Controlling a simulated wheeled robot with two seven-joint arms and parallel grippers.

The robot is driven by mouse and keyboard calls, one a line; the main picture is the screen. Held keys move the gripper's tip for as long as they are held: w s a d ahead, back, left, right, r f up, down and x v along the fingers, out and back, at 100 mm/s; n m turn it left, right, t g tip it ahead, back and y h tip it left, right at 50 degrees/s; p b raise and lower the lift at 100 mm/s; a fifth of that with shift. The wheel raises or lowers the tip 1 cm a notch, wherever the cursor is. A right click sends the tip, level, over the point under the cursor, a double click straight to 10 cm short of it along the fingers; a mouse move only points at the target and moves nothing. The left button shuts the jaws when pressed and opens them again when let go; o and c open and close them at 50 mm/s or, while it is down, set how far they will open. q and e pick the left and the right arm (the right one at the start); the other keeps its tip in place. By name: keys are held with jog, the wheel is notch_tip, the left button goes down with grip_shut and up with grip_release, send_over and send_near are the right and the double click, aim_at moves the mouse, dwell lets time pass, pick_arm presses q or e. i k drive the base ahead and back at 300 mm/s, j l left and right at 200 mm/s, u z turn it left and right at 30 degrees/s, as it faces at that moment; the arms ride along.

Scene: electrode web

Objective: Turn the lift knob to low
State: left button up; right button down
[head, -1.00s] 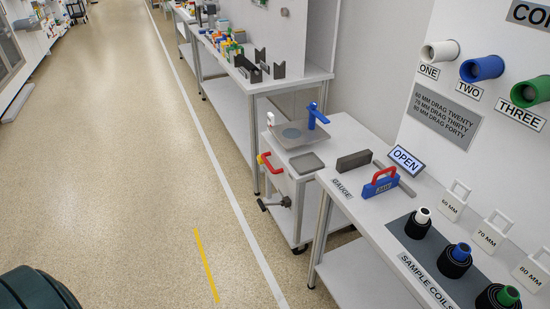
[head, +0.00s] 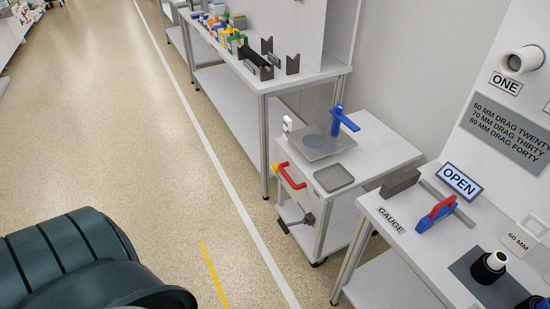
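A small white cart (head: 380,153) stands between the two benches. On its front are a red handle (head: 291,181) with a yellow piece (head: 275,169) at its left end, and a dark grey crank-like part (head: 300,222) lower down. No label reading lift or low can be made out, so I cannot tell which part is the lift knob or how it is set. A blue lever (head: 340,121) stands on the cart top by a grey plate (head: 327,143) with a round disc. Neither of my grippers is in view.
The right bench holds a red and blue gauge (head: 437,213), an OPEN sign (head: 459,182) and dark coils (head: 488,267). A far bench (head: 325,72) carries coloured blocks. The floor (head: 120,130) left of the white line is clear. A dark green rounded form, apparently mine, fills the lower left.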

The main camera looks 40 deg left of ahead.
aim_at(274, 167)
jog(key=i+j, duration=0.1)
jog(key=j, duration=0.4)
jog(key=i+j, duration=0.1)
jog(key=j, duration=0.4)
jog(key=i+j+z, duration=0.1)
jog(key=j, duration=0.45)
jog(key=i+j, duration=0.1)
jog(key=j, duration=0.4)
jog(key=i+j, duration=0.1)
jog(key=j, duration=0.4)
